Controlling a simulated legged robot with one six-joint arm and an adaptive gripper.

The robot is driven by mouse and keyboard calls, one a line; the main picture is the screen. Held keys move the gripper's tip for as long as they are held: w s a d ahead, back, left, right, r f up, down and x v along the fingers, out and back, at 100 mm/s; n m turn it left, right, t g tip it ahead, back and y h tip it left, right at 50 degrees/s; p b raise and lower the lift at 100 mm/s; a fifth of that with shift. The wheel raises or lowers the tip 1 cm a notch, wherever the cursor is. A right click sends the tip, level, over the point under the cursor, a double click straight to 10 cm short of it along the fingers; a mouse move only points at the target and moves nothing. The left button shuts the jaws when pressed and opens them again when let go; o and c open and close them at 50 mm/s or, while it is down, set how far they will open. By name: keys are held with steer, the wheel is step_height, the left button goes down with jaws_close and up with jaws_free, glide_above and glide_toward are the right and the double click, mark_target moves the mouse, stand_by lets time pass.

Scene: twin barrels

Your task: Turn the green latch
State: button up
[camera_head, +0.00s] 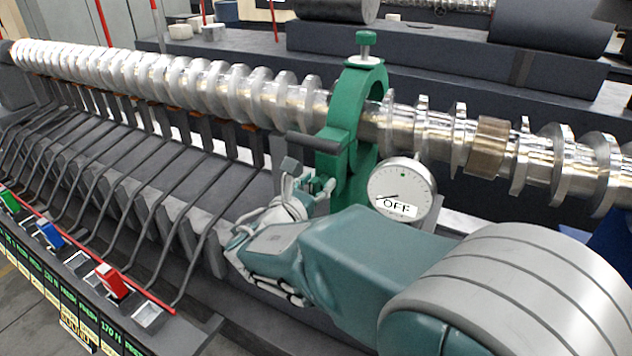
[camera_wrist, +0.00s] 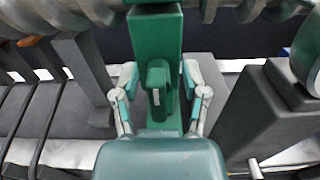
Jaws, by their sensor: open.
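The green latch (camera_head: 352,125) is a thick green clamp that stands around the ribbed metal shaft (camera_head: 230,92), with a green knob on top and a dark grey bar at its left side. In the wrist view the latch (camera_wrist: 154,35) fills the upper middle, and a small green tab (camera_wrist: 157,85) sticks out of its lower front. My gripper (camera_head: 307,178) is at the lower front of the latch. In the wrist view the fingers of my gripper (camera_wrist: 158,78) are open, one on each side of the tab. I cannot tell whether they touch it.
A round dial gauge (camera_head: 402,192) with an "OFF" label sits just right of the latch. Several dark slanted bars (camera_head: 150,190) line the left below the shaft. A panel with coloured switches (camera_head: 110,282) is at the lower left. Dark blocks (camera_wrist: 250,120) flank the fingers.

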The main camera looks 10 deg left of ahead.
steer(key=shift+a, duration=0.3)
jaws_close()
steer(key=shift+d, duration=0.1)
steer(key=m, duration=0.3)
steer(key=shift+s+d+m, duration=0.1)
steer(key=shift+d+m, duration=0.2)
steer(key=shift+m, duration=0.1)
steer(key=m, duration=0.5)
steer(key=shift+s+d+f, duration=0.15)
steer(key=shift+d+f, duration=0.15)
steer(key=shift+d, duration=0.1)
steer(key=shift+s+d+f+m, duration=0.1)
steer(key=shift+f+m, duration=0.2)
steer(key=shift+m, duration=1.25)
steer(key=shift+d+f+m, duration=0.1)
steer(key=shift+f+m, duration=0.2)
steer(key=shift+m, duration=1.2)
steer(key=shift+s+d+f+m, duration=0.1)
steer(key=shift+f+m, duration=0.2)
steer(key=shift+m, duration=1.25)
steer(key=shift+f, duration=0.1)
